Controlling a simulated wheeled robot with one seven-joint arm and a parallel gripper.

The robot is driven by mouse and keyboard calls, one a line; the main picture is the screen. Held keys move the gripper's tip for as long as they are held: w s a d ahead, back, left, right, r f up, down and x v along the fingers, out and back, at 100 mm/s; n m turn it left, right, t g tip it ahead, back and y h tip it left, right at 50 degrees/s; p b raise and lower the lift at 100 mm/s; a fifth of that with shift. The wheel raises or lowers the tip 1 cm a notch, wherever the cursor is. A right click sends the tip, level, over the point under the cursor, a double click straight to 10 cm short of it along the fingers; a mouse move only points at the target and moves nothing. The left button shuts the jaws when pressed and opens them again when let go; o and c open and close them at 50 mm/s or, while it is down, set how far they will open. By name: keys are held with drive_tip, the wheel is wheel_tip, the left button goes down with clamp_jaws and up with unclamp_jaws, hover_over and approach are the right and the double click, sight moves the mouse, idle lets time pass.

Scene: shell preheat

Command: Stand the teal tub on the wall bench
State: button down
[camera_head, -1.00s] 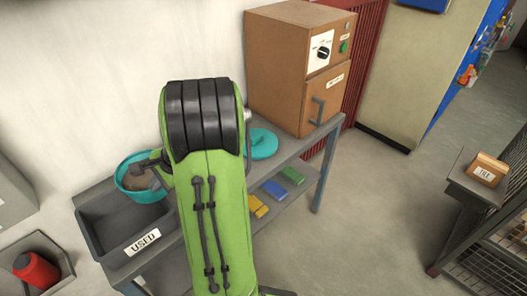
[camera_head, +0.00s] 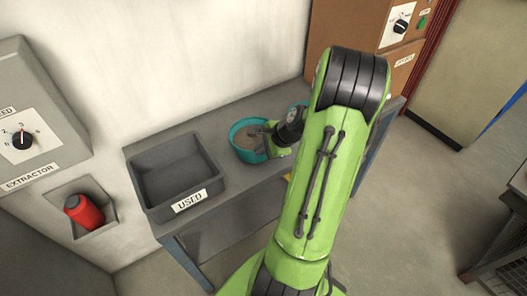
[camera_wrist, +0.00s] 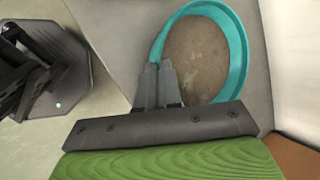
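The teal tub (camera_head: 237,148) is round and open, with grey-brown material inside. In the head view it appears at the wall bench (camera_head: 218,216), right of the grey USED bin. I cannot tell whether its base touches the bench top. My gripper (camera_head: 268,134) is at the tub's right side, partly hidden by my arm. In the wrist view the narrow fingers of my gripper (camera_wrist: 158,78) are close together across the near left rim of the teal tub (camera_wrist: 240,50), shut on it. The tub looks about upright.
The grey USED bin (camera_head: 147,167) is empty and close left of the tub. A brown oven (camera_head: 345,27) stands at the bench's right end. A red cylinder (camera_head: 84,212) sits in a wall recess below the extractor panel (camera_head: 30,150). A teal piece shows behind my arm.

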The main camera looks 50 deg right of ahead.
drive_tip(key=shift+f, duration=0.75)
drive_tip(key=shift+r, duration=0.1)
drive_tip(key=c, duration=1.3)
unclamp_jaws()
